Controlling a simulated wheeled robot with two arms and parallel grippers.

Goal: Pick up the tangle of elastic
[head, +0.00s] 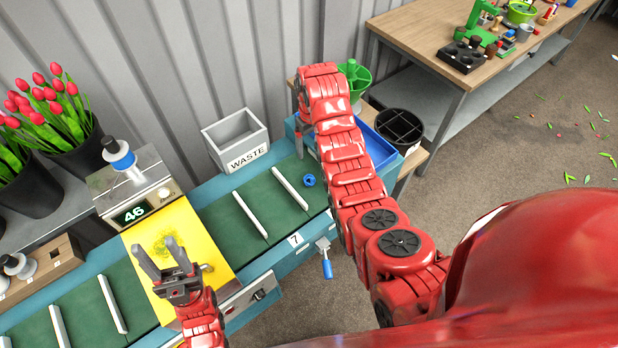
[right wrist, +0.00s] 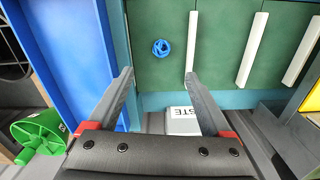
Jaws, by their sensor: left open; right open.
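A small blue coiled tangle of elastic (head: 309,180) lies on the green belt, to the right of the white dividers. In the right wrist view the blue tangle (right wrist: 161,47) lies beyond my open fingertips, apart from them. My right gripper (right wrist: 160,75) is open with nothing between its fingers; in the head view it is largely hidden by my arm. My left gripper (head: 156,246) is open and empty over the yellow plate (head: 205,235), which bears a yellow-green scribble-like patch.
A grey WASTE bin (head: 236,140) stands behind the belt. White dividers (head: 290,188) cross the belt beside the tangle. A blue tray (head: 378,148) lies to its right. A blue-handled tool (head: 326,262) hangs at the front. A scale showing 46 (head: 133,213) stands left.

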